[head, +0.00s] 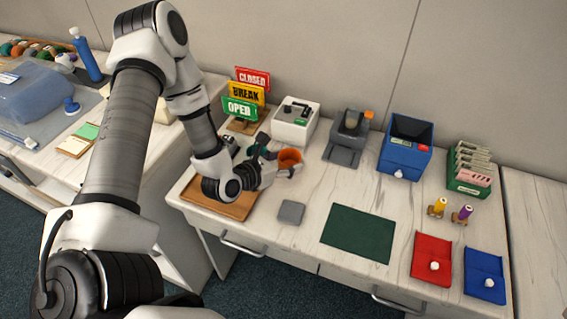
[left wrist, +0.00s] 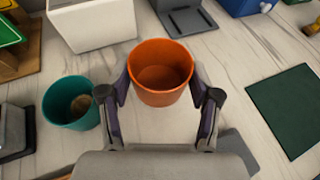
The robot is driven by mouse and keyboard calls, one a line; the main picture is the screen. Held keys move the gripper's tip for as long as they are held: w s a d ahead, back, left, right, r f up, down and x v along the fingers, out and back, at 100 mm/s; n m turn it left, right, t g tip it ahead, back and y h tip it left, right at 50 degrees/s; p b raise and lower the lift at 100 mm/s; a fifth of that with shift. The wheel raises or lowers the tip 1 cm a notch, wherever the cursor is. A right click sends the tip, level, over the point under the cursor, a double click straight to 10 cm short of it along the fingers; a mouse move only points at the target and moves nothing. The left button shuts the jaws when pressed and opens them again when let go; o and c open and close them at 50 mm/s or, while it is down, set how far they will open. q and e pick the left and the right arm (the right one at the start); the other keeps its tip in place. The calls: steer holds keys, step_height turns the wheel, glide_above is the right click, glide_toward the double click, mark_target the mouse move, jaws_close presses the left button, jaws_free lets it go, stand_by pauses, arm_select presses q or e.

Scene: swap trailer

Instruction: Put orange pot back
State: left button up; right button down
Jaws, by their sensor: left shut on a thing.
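The orange pot (head: 290,157) is an empty, round, open-topped cup. It stands upright between the fingers of my left gripper (head: 283,172), which is shut on it. In the left wrist view the orange pot (left wrist: 160,75) shows with a finger at each side. Whether its base touches the table is hard to tell. A teal pot (left wrist: 70,104) with something brownish inside stands to its left, apart from it; in the head view it is mostly behind my gripper. A small grey square pad (head: 291,212) lies bare in front of my gripper. My right gripper is not in view.
A wooden tray (head: 232,207) lies under my left wrist. Behind stand green, yellow and red signs (head: 240,108), a white box (head: 295,121), a grey device (head: 347,140) and a blue box (head: 404,147). A dark green mat (head: 358,232) lies flat and empty to the right.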

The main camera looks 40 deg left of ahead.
mark_target(283, 165)
arm_select(q)
steer(key=shift+w+a+f, duration=0.15)
steer(key=shift+w+a, duration=0.65)
step_height(283, 165, down, 3)
steer(key=shift+s+d+f+p, duration=0.1)
steer(key=shift+p, duration=0.25)
steer(key=shift+f, duration=0.25)
steer(key=o, duration=0.8)
steer(key=shift+o, duration=0.2)
